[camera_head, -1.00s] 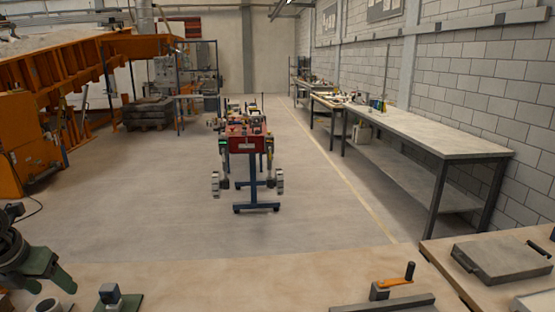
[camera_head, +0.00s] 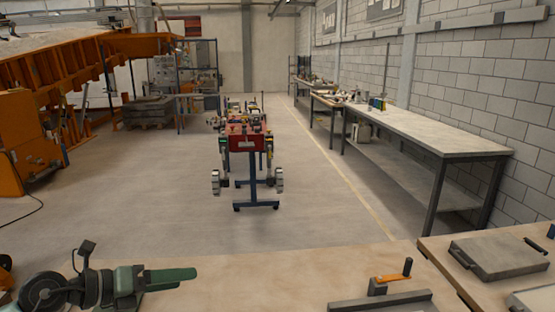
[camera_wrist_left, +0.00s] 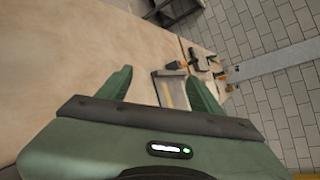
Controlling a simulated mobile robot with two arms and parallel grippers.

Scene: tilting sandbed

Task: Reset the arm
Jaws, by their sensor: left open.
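My left gripper (camera_head: 186,275) is green and reaches in from the lower left of the head view, over the near wooden bench (camera_head: 250,283). Its fingers point right and overlap each other from this side. In the left wrist view the gripper (camera_wrist_left: 160,78) has its two green fingers spread apart with nothing held between them. A flat grey piece shows beyond the gap. My right gripper is in neither view.
A grey clamp with an orange handle (camera_head: 391,279) is on the bench at right. A second bench (camera_head: 437,252) carries a grey plate (camera_head: 498,257). The orange sandbed structure (camera_head: 30,140) is left, a long table (camera_head: 425,133) right.

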